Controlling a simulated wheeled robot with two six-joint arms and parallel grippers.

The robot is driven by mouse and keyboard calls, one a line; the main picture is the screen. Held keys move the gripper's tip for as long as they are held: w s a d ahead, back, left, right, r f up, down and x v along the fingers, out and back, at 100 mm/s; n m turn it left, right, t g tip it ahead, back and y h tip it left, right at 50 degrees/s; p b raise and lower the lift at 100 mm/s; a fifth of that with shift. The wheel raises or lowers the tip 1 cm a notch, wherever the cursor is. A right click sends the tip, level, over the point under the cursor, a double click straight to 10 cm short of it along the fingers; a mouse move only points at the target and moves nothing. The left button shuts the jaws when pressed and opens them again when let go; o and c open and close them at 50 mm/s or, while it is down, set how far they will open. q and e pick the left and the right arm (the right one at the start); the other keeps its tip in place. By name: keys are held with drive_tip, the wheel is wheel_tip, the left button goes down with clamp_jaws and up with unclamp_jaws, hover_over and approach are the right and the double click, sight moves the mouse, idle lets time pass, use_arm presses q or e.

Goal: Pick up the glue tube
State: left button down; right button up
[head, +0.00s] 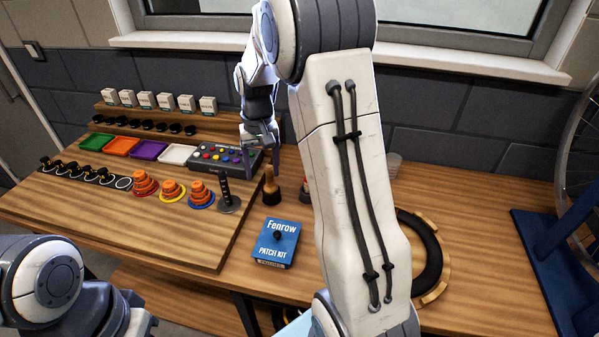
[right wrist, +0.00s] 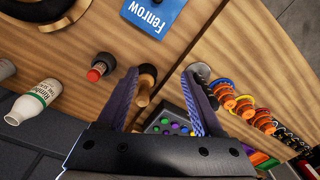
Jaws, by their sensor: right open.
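I cannot tell for sure which item is the glue tube. A small dark tube or bottle with a red band (right wrist: 100,67) shows left of my fingers in the right wrist view, and a white bottle with a green label (right wrist: 36,101) lies farther left. Neither shows clearly in the head view, where my right arm covers that area. My right gripper (head: 261,150) is open above the bench, and its fingers also show in the right wrist view (right wrist: 162,78). A wooden-handled tool with a dark base (head: 271,188) appears between the fingers, nearer the left one. My left gripper is out of view.
A blue patch kit box (head: 276,243) lies at the front. A button panel (head: 222,156), a black upright handle (head: 227,196), stacked orange rings (head: 145,185) and coloured trays (head: 120,146) are left. A tyre ring (head: 432,262) and blue stand (head: 552,262) are right.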

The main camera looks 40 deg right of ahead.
drive_tip(key=d+f+m+p, duration=0.1)
drive_tip(key=d+f+m, duration=0.15)
drive_tip(key=d, duration=1.15)
drive_tip(key=shift+m, duration=0.65)
drive_tip(key=f, duration=0.2)
drive_tip(key=d+f+p, duration=0.1)
drive_tip(key=f, duration=0.1)
drive_tip(key=shift+w+f, duration=0.1)
drive_tip(key=shift+f, duration=0.1)
drive_tip(key=f, duration=0.1)
drive_tip(key=f+p, duration=0.1)
drive_tip(key=f, duration=0.1)
drive_tip(key=f+p, duration=0.1)
drive_tip(key=shift+w+f, duration=0.25)
drive_tip(key=shift+f, duration=0.1)
drive_tip(key=shift+f+p, duration=0.3)
drive_tip(key=shift+f, duration=0.15)
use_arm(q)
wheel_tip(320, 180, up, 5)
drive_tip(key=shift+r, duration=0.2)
use_arm(e)
clamp_jaws()
